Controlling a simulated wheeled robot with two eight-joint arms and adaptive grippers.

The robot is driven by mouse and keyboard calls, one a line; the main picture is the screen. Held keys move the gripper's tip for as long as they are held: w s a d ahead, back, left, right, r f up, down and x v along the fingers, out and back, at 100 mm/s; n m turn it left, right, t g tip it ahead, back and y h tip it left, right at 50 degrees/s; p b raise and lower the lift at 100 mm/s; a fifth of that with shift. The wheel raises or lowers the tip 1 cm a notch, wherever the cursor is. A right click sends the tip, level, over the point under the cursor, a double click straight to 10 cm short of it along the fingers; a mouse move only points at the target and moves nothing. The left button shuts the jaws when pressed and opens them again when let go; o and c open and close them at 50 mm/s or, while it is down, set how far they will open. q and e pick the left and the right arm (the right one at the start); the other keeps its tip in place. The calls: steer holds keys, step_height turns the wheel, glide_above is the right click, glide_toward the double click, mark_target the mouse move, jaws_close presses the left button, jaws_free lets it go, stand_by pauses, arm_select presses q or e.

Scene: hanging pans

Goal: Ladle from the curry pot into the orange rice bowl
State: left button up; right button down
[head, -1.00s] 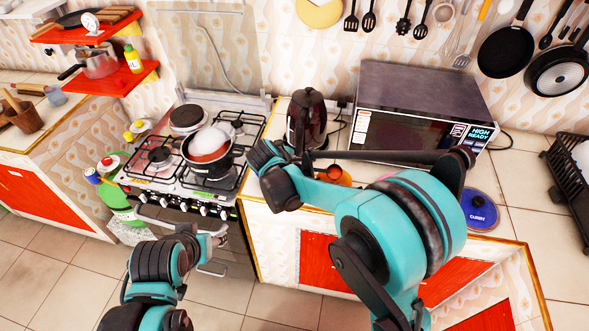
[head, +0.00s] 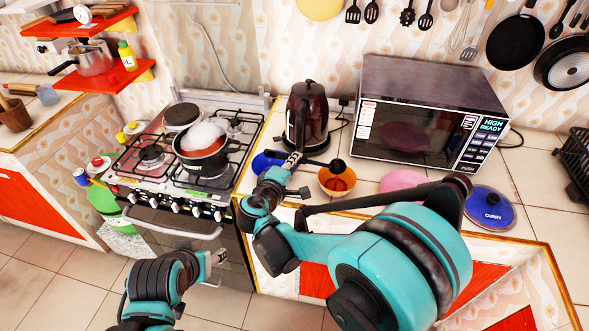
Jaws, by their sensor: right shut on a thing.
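The curry pot (head: 186,157) is a dark pan on the stove, with reddish content and white steam above it. The orange rice bowl (head: 323,184) stands on the counter, with reddish-brown content showing inside. My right gripper (head: 297,172) is shut on a dark ladle (head: 318,163) just left of the bowl. The ladle's black head is over the bowl's far rim; I cannot tell whether it touches or holds anything. My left gripper (head: 217,257) is low in front of the oven, away from these objects; its finger opening is too small to tell.
A dark kettle (head: 306,118) stands behind the ladle, and a blue bowl (head: 262,161) lies left of it. A microwave (head: 430,110) fills the back of the counter. A pink plate (head: 402,179) and the blue curry lid (head: 489,209) lie to the right.

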steer(key=t+h+b, duration=0.1)
steer(key=m+t+h+b, duration=0.2)
steer(key=shift+f+b, duration=0.25)
steer(key=shift+b, duration=0.05)
stand_by(0.8)
steer(key=shift+r, duration=0.1)
stand_by(0.7)
step_height(320, 180, up, 4)
steer(key=p, duration=0.2)
steer(key=shift+p, duration=0.4)
